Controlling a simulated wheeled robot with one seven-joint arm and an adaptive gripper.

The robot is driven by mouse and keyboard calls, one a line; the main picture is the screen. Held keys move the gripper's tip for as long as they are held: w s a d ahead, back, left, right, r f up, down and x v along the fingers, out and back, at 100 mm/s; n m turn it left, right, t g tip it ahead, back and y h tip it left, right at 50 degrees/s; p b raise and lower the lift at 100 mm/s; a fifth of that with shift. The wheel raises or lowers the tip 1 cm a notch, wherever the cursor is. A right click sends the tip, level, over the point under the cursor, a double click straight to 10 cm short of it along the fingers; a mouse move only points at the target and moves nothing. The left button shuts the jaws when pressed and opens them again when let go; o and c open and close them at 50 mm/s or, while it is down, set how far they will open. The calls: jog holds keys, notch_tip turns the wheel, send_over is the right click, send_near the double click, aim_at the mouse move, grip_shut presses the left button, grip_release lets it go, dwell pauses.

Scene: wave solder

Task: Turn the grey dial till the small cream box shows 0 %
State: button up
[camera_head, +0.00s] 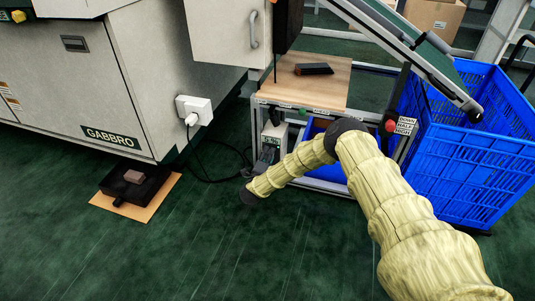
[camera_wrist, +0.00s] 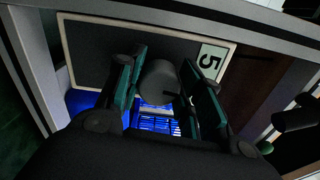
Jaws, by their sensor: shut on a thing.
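The grey dial (camera_wrist: 160,82) is a dark round knob in the middle of the wrist view, in front of a dark panel with a pale frame. My gripper (camera_wrist: 162,97) has its teal-lined fingers on both sides of the dial and is shut on it. In the head view my gripper (camera_head: 266,157) is at the front of the bench frame, low down, and the dial is hidden there. The small cream box (camera_head: 273,133) stands just above my gripper, with a small green display too small to read.
The wooden bench top (camera_head: 335,87) carries a dark object (camera_head: 314,69). A blue crate (camera_head: 470,160) stands at right, a grey machine (camera_head: 130,75) at left. A cable crosses the green floor, otherwise open in front.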

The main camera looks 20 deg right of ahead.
jog(key=shift+a+n, duration=0.15)
jog(key=shift+n, duration=0.45)
jog(key=shift+s+f+p, duration=0.1)
jog(key=shift+p, duration=0.2)
jog(key=o, duration=1)
jog(key=shift+o, duration=0.2)
jog(key=v, duration=1.1)
jog(key=shift+s+a, duration=0.2)
jog(key=shift+s, duration=0.1)
